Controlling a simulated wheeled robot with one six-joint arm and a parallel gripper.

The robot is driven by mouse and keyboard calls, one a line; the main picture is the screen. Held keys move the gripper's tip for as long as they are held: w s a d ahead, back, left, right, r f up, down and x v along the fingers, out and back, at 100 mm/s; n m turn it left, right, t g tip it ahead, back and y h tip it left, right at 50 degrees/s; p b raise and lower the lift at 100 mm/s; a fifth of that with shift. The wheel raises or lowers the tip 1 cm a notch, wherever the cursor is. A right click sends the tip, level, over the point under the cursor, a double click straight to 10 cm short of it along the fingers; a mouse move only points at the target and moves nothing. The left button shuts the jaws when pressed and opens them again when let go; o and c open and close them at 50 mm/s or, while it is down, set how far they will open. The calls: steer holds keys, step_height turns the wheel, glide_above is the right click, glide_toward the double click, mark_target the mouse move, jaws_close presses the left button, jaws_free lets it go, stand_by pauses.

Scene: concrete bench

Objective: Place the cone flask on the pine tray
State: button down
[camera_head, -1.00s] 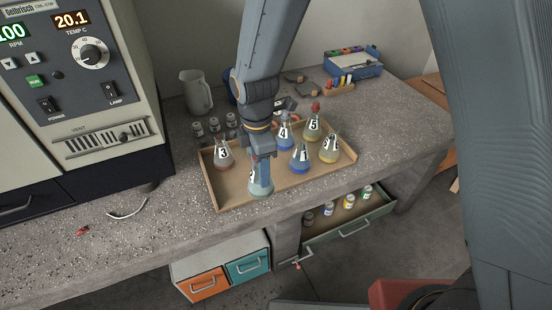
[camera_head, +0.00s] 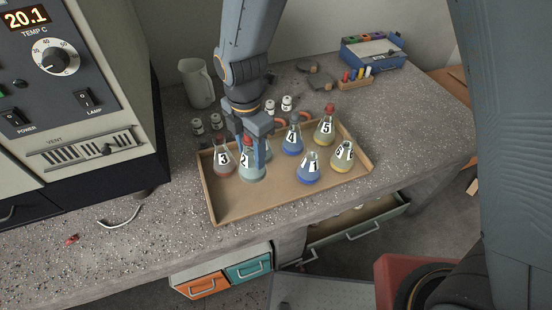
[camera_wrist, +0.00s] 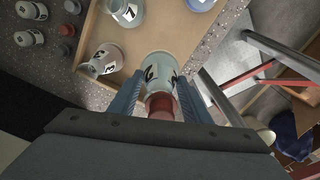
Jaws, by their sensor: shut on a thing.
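My gripper (camera_head: 257,140) is shut on a cone flask (camera_head: 252,172) with a "2" label, pale blue-green contents and a red stopper. In the wrist view my gripper (camera_wrist: 161,93) has the flask's red stopper between its fingers, with the flask (camera_wrist: 156,66) beyond. The flask is upright over the left half of the pine tray (camera_head: 265,203), just right of flask 3 (camera_head: 222,164). I cannot tell whether its base touches the tray. Flasks 4 (camera_head: 292,138), 5 (camera_head: 325,127), 1 (camera_head: 308,169) and a yellowish one (camera_head: 343,157) stand on the tray.
Small jars (camera_head: 197,126) and a white jug (camera_head: 196,84) stand behind the tray. A blue box (camera_head: 373,51) and a vial rack (camera_head: 355,79) are at the back right. An instrument fills the left. The tray's front left area is bare. A drawer (camera_head: 360,222) below is open.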

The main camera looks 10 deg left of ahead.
mark_target(251, 165)
steer(key=f, duration=0.2)
steer(key=f+p, duration=0.1)
steer(key=f, duration=0.2)
steer(key=shift+s+a+f, duration=0.1)
steer(key=shift+s+a, duration=0.05)
steer(key=shift+s, duration=0.05)
steer(key=shift+f+p, duration=0.75)
steer(key=shift+f, duration=1.45)
steer(key=shift+f, duration=0.1)
steer(key=c, duration=0.9)
jaws_free()
steer(key=shift+c, duration=0.2)
step_height(251, 165, up, 12)
steer(key=b, duration=0.3)
